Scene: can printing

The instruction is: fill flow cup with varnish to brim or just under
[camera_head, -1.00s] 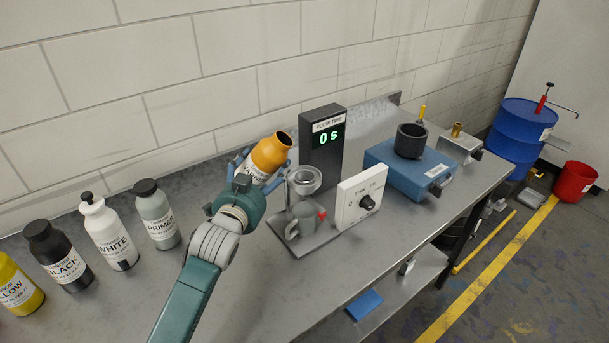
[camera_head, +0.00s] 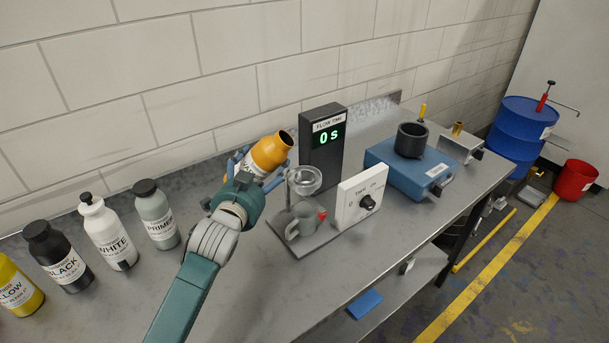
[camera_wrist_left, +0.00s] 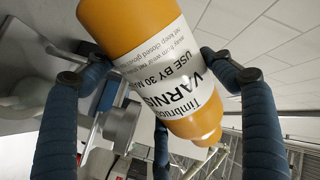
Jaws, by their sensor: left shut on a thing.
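An orange bottle (camera_head: 269,153) with a white label is held tilted in my left gripper (camera_head: 243,172), its open dark mouth pointing up and right. The left wrist view shows the label reading VARNISH on the bottle (camera_wrist_left: 120,30), with my blue fingers (camera_wrist_left: 160,110) around it. No stream shows, and the level in the cup cannot be told. A grey-green mug (camera_head: 303,219) stands below the cup on the stand's base. My right gripper is not in view.
A dark flow time display (camera_head: 322,150) reads 0 s behind the cup. A white dial box (camera_head: 360,198) stands to its right, then a blue device (camera_head: 412,170). Primer (camera_head: 157,215), white (camera_head: 108,235) and black (camera_head: 58,256) bottles stand at the left. The bench front is clear.

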